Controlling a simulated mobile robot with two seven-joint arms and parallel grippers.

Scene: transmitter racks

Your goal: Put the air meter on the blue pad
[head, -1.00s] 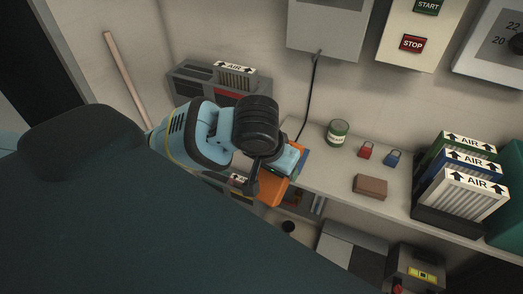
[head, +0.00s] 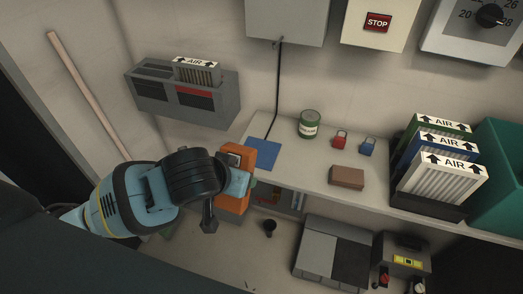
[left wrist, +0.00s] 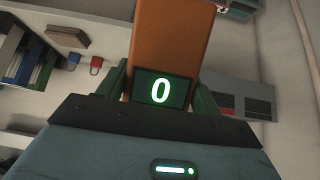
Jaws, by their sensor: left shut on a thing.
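The air meter (head: 234,180) is an orange block, held by my left gripper (head: 246,182) at the left end of the shelf, in front of its edge. In the left wrist view the orange air meter (left wrist: 172,35) stands between the fingers, with a lit display reading 0 (left wrist: 160,91). The blue pad (head: 262,154) lies flat on the shelf's left end, just beyond and to the right of the meter. The meter hides part of that corner. The pad is bare where it shows. My right gripper is in neither view.
The shelf (head: 300,160) carries a green can (head: 309,124), a red padlock (head: 339,140), a blue padlock (head: 367,147), a brown block (head: 347,176) and several AIR filters (head: 440,175). A grey wall unit (head: 190,97) is at left. A cable hangs behind the pad.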

